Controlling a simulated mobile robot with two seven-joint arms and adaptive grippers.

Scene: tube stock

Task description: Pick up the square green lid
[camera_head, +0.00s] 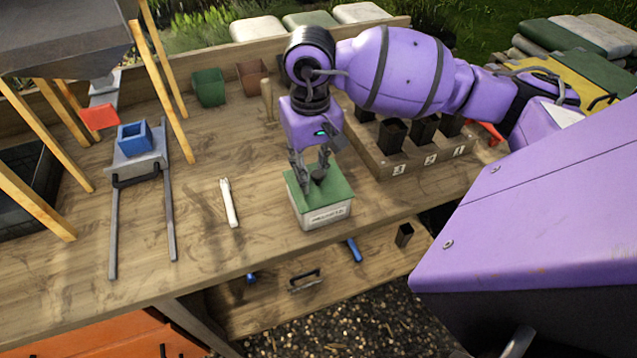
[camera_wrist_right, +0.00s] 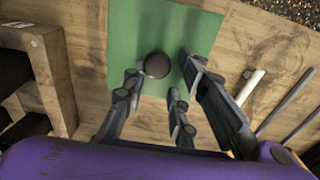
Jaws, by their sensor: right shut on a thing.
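The square green lid (camera_head: 338,194) lies flat on a white box (camera_head: 328,216) with a label, near the front edge of the wooden bench. The lid fills the upper middle of the right wrist view (camera_wrist_right: 196,30), with a dark round knob (camera_wrist_right: 157,65) at its centre. My right gripper (camera_head: 312,180) points down over the lid, its fingers on either side of the knob and shut on it. The fingers also show in the right wrist view (camera_wrist_right: 160,75). The lid shows no clear gap above the box. My left gripper is not in view.
A white stick-like tool (camera_head: 229,203) lies left of the box. A wooden rack (camera_head: 385,164) with dark square pots stands behind and to the right. A blue square piece (camera_head: 135,138) sits on a railed slide at left. Bench between is clear.

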